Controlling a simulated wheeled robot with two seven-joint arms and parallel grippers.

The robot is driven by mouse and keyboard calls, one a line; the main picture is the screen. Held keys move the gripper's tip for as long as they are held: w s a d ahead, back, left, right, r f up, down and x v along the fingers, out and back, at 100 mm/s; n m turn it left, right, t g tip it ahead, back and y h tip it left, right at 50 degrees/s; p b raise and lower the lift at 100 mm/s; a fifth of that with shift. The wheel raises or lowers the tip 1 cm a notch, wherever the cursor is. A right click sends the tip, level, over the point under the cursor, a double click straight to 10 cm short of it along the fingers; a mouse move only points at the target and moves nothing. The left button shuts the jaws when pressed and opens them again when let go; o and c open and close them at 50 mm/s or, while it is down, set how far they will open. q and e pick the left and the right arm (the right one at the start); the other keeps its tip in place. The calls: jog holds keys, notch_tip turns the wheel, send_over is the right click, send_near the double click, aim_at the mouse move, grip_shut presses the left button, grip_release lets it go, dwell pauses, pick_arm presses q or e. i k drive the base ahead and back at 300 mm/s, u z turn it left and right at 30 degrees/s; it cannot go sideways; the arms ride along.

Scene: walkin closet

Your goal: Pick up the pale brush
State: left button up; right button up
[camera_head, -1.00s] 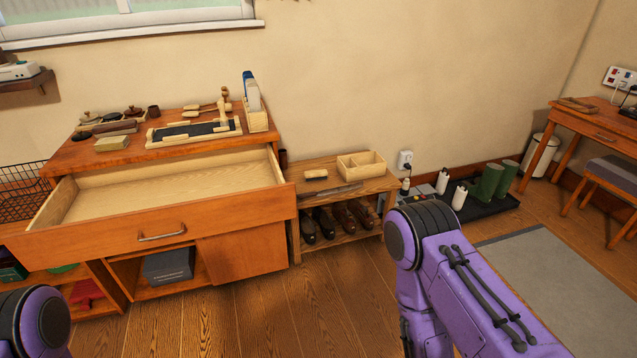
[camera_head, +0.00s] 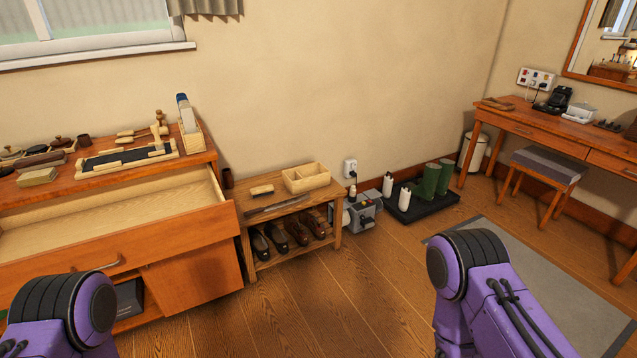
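A small pale brush-like block (camera_head: 262,190) lies on top of the low wooden shoe bench (camera_head: 290,206), left of a pale divided box. Another pale block (camera_head: 38,177) lies on the dresser top at the far left; at this size I cannot tell which one is the pale brush. Only purple parts of my two arms show at the bottom left and bottom right. Both grippers are out of view, so nothing shows of what they hold.
The dresser's drawer (camera_head: 110,226) stands open and empty, left of the bench. The divided box (camera_head: 306,177) stands on the bench, shoes (camera_head: 280,238) below. A grey machine (camera_head: 357,212) and green boots (camera_head: 430,180) stand to the right. The floor in front is clear.

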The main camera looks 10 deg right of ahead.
aim_at(269, 189)
jog(key=z, duration=0.7)
jog(key=i, duration=0.9)
jog(key=z, duration=0.5)
jog(key=i, duration=2)
jog(key=u, duration=1.45)
jog(key=i, duration=0.7)
jog(key=u, duration=0.65)
